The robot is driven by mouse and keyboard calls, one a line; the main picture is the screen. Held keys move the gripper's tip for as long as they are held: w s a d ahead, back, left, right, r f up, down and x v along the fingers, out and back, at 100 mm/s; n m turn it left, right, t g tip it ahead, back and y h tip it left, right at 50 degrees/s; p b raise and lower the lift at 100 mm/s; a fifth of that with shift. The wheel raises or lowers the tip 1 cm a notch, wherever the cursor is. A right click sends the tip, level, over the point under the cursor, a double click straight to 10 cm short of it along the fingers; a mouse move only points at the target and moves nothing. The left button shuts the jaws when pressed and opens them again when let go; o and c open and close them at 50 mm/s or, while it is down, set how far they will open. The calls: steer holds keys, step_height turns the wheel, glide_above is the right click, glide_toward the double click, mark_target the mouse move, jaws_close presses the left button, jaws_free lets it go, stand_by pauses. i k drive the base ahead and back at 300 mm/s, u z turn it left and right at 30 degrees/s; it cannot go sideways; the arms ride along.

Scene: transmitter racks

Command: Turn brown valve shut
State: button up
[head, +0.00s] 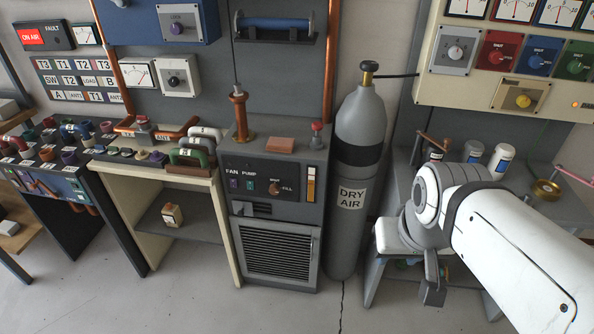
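A small round brown knob (275,187) sits on the dark front panel (262,172) of the grey cabinet in the middle. The word FILL stands to its right, and a small label above it is too small to read surely. Which way its pointer faces is not clear. My gripper (432,290) hangs at the lower right, below the grey wrist joint of my white arm. It is well to the right of the knob and apart from it. Its fingers are too small and dark to show whether they are open.
A grey gas cylinder (356,220) labelled DRY AIR stands right of the cabinet, between the knob and my arm. A brown post (239,117) and a red-topped part (317,131) stand on the cabinet. A shelf (560,205) with jars is behind my arm. The floor in front is clear.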

mark_target(273, 188)
steer(key=i, duration=1)
steer(key=z, duration=0.05)
